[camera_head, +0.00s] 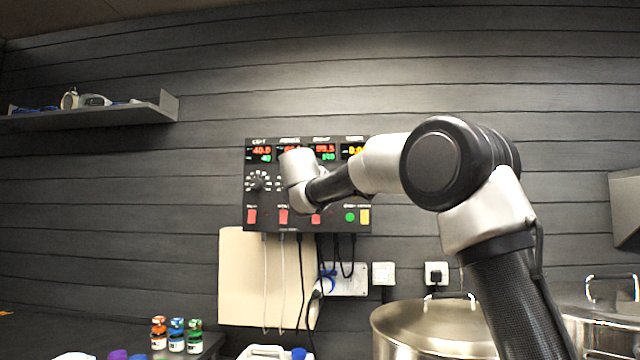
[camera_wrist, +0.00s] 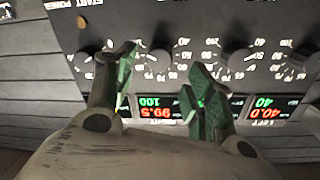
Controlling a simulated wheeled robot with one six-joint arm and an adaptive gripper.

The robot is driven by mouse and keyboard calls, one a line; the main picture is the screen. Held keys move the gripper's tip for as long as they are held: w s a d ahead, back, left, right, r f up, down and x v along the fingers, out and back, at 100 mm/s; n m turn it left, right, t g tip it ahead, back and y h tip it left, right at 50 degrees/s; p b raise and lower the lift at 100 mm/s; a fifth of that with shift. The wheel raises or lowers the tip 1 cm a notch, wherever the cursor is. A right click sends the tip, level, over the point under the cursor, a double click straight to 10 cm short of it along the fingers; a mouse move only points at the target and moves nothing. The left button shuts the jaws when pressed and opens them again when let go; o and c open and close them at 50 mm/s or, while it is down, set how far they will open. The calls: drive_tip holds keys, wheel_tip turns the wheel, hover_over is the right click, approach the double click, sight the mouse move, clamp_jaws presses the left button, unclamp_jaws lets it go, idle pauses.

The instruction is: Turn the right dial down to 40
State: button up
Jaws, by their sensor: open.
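The right dial (camera_wrist: 158,64) is a dark round knob with a pale printed scale, seen upside down in the wrist view. Its display (camera_wrist: 162,107) has red digits that look like 99.5 and green digits like 100. My gripper (camera_wrist: 160,58) is open, with one greenish finger on each side of this dial; I cannot tell whether they touch it. The dial's pointer is not clear. In the head view my wrist covers the dial and the gripper. The control panel (camera_head: 307,222) hangs on the wall.
Other dials flank it, including the middle one (camera_wrist: 241,62). The left display (camera_head: 260,152) reads 40.0 over 40. Red switches (camera_head: 252,216) line the panel's bottom. Cables hang below. A steel pot (camera_head: 430,320) stands at lower right, and small bottles (camera_head: 177,336) at lower left.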

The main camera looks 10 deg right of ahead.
drive_tip(key=x, duration=0.5)
drive_tip(key=c, duration=1)
